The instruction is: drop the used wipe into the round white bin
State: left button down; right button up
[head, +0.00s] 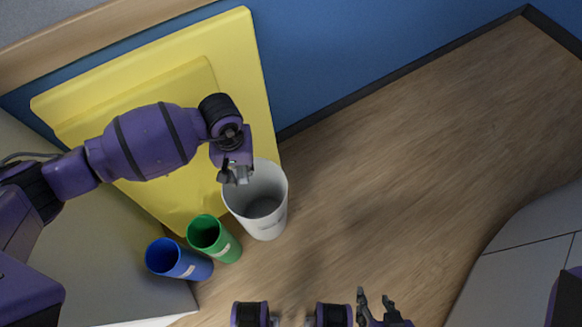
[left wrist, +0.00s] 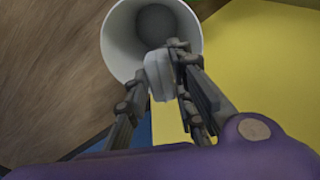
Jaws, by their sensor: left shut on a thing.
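The round white bin (head: 270,222) stands on the floor in front of the yellow panel, its open mouth facing up. My left gripper (head: 236,178) is over the bin's rim on its upper left side. In the left wrist view, my left gripper (left wrist: 160,75) is shut on a small pale grey-white wipe (left wrist: 158,80), with the white bin (left wrist: 118,45) open behind it. In the head view the wipe is mostly hidden by the fingers. My right gripper (head: 375,302) is at the bottom edge, its fingers apart and empty.
A green bin (head: 228,249) and a blue bin (head: 190,267) stand left of the white bin. A yellow panel (head: 262,100) leans against the blue wall (head: 350,60). A pale cabinet (head: 530,270) is at the lower right. The wooden floor between is clear.

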pick_arm(q)
notch_tip(320, 180, down, 6)
jog(key=b, duration=0.3)
jog(key=shift+s+r, duration=0.1)
jog(key=shift+s, duration=0.05)
pick_arm(e)
jog(key=f, duration=0.1)
jog(key=s+f, duration=0.1)
jog(key=f, duration=0.1)
jog(key=shift+s+d+f, duration=0.1)
jog(key=shift+s+d, duration=0.2)
jog(key=shift+s, duration=0.05)
pick_arm(q)
jog(key=c, duration=1.4)
grip_release()
jog(key=shift+r, duration=0.25)
notch_tip(320, 180, up, 12)
jog(key=shift+f, duration=0.1)
pick_arm(e)
jog(key=shift+w, duration=0.15)
